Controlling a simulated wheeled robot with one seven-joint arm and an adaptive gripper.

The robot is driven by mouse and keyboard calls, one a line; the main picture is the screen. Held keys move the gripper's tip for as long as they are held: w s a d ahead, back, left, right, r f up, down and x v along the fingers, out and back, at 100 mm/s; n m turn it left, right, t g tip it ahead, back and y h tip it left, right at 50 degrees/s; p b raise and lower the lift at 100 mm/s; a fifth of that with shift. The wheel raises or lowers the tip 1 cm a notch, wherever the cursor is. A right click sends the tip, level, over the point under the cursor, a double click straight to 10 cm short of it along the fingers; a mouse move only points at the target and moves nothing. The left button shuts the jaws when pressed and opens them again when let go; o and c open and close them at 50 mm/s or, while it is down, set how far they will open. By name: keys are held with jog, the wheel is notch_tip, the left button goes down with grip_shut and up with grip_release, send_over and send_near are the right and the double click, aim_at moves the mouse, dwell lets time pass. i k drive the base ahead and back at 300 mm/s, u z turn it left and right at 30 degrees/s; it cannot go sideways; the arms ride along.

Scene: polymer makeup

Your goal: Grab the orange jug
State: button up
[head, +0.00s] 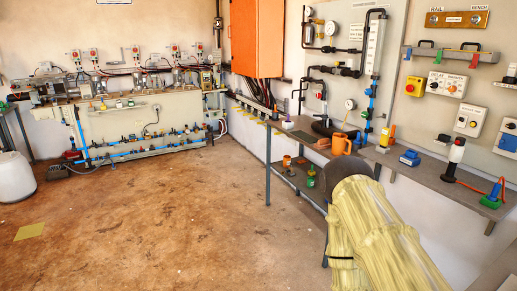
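The orange jug (341,145) stands upright on the grey wall bench, right of the middle of the head view. Its handle is on the right side. My arm, in a pale yellow cover with a dark rounded end, rises from the lower right and ends in the picture just below the jug. My gripper's fingers do not show, so I cannot see where they are relative to the jug. Nothing visible touches the jug.
The bench (400,163) also holds a black coil (322,127), a yellow item (387,136), a blue item (410,158) and a black-and-white lamp (454,158). A lower shelf holds small orange and green items. The brown floor (170,220) is mostly clear.

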aim_at(339, 140)
jog(key=i, duration=2.85)
jog(key=z, duration=1.15)
